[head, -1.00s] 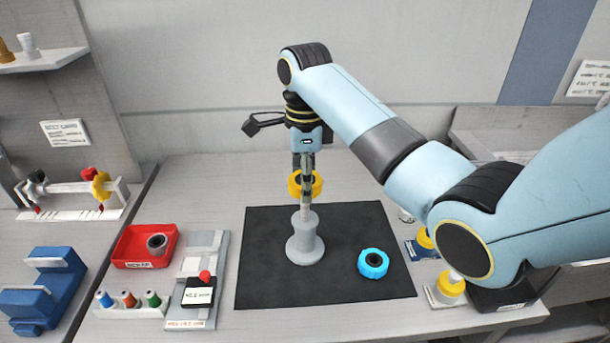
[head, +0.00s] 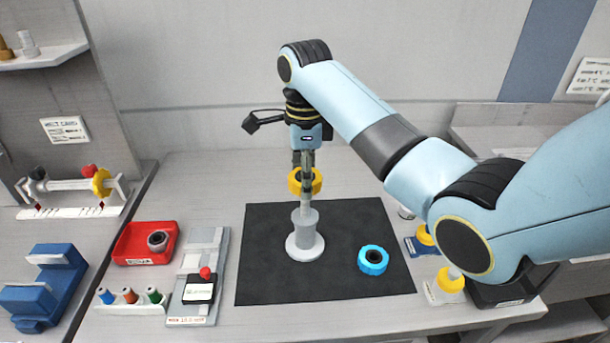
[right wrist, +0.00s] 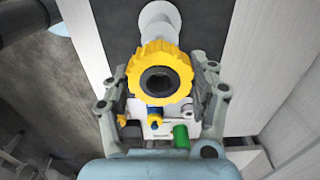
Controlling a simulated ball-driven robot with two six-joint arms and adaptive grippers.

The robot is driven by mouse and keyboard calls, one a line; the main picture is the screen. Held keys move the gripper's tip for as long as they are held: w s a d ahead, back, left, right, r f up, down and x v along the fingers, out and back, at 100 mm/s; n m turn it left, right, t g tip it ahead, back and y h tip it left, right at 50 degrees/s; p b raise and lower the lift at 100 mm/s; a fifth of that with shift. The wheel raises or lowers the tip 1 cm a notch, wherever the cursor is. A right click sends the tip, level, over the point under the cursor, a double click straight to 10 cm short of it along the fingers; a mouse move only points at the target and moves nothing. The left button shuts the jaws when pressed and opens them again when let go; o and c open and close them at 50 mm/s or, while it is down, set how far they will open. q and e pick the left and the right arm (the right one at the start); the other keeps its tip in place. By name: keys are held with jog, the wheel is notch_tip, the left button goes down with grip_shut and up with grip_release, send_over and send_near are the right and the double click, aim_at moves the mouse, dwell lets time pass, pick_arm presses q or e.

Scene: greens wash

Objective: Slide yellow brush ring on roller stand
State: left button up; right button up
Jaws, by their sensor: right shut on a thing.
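The yellow brush ring (head: 315,181) is a knobbed ring with a dark centre. My right gripper (head: 303,178) is shut on it and holds it over the stand. The ring fills the middle of the right wrist view (right wrist: 142,62), between the two fingers (right wrist: 160,95). The grey roller stand (head: 304,238) stands upright on the black mat, with a thin post rising toward the ring. In the right wrist view the stand's pale body (right wrist: 158,22) shows beyond the ring. I cannot tell whether the post tip is inside the hole. My left gripper is not in view.
A blue ring (head: 373,260) lies on the black mat (head: 270,285), right of the stand. A red tray (head: 128,245), a grey fixture (head: 191,311) and small coloured cones (head: 130,297) are at left. Yellow-topped pieces (head: 451,280) stand at right under my arm. The mat's front is clear.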

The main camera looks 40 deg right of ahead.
aim_at(305, 204)
jog(key=shift+f+b, duration=1.35)
jog(key=shift+f, duration=2.6)
jog(key=o, duration=1.2)
jog(key=shift+r, duration=0.3)
notch_tip(305, 204, up, 7)
jog(key=shift+s+f, duration=0.1)
